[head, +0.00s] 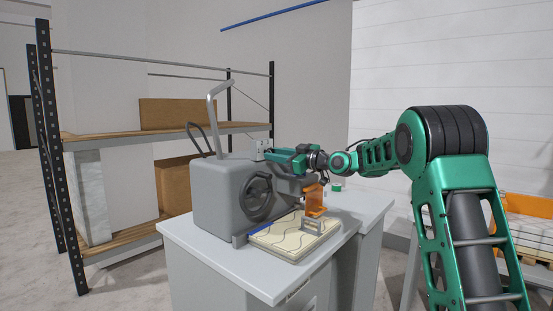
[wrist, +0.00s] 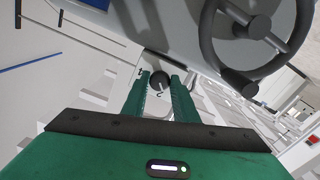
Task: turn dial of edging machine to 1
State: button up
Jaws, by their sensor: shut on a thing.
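The edging machine (head: 222,205) is a grey housing with a dark handwheel (head: 257,200) on its front, standing on a grey cabinet. My gripper (head: 268,156) reaches in from the right to the machine's upper right side. In the wrist view, the dial (wrist: 160,80) is a small dark round knob between the two green fingers of my gripper (wrist: 160,92), which are shut on it. Small dark marks show around the dial, but I cannot clearly read which one it points to. In the head view the dial is hidden by my gripper.
The handwheel's rim and knob (wrist: 240,83) lie close to the right of my fingers in the wrist view. A cream pad (head: 275,240) and an orange part (head: 314,200) sit on the cabinet top (head: 190,237). A shelf rack (head: 140,135) stands behind left.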

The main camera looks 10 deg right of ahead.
jog(key=n, duration=0.6)
jog(key=shift+w+d, duration=0.1)
jog(key=shift+d, duration=0.15)
jog(key=shift+n, duration=0.4)
jog(key=o, duration=1)
jog(key=shift+a, duration=0.1)
jog(key=v, duration=1)
jog(key=shift+s+d, duration=0.25)
jog(key=shift+s, duration=0.05)
